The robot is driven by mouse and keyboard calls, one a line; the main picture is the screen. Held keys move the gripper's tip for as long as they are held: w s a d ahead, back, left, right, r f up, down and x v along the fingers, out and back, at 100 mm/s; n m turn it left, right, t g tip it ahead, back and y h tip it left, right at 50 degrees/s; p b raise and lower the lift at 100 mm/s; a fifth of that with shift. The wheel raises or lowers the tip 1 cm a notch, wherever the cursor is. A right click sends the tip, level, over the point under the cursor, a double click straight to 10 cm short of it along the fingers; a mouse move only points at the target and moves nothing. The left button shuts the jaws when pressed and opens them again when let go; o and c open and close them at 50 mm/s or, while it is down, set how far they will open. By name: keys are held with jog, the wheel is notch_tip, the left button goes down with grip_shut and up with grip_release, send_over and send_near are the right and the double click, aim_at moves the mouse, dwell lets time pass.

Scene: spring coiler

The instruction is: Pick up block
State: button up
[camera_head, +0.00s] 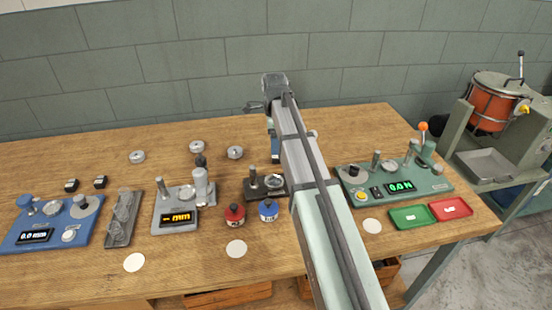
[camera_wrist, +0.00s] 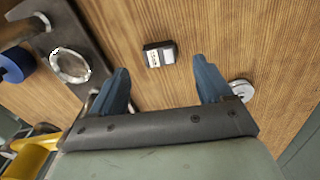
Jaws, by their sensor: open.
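A small dark block (camera_wrist: 160,54) with a white label on its top lies flat on the wooden table in the wrist view. My gripper (camera_wrist: 161,72) is open, its two blue fingers well apart. In that picture the block appears between and slightly beyond the fingertips, with nothing held; the height gap is hard to judge. In the head view, a blue part of my gripper (camera_head: 275,150) shows beside my arm, which hides most of it. Two similar small dark blocks lie at the left, one (camera_head: 71,185) beside the other (camera_head: 100,182).
A dark fixture (camera_wrist: 82,38) with a metal ring is left of my gripper in the wrist view. A silver disc (camera_wrist: 242,90) is near the right finger. The head view shows a grey device (camera_head: 184,210), a red pot (camera_head: 235,214), a blue pot (camera_head: 268,210) and a green gauge (camera_head: 440,185).

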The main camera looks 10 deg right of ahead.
aim_at(276, 158)
jog(key=shift+s+d+f, duration=0.1)
jog(key=shift+f, duration=1.2)
jog(key=shift+d+f, duration=0.1)
jog(key=shift+f, duration=1.2)
jog(key=shift+c, duration=0.2)
jog(key=c, duration=1.3)
jog(key=shift+r, duration=0.15)
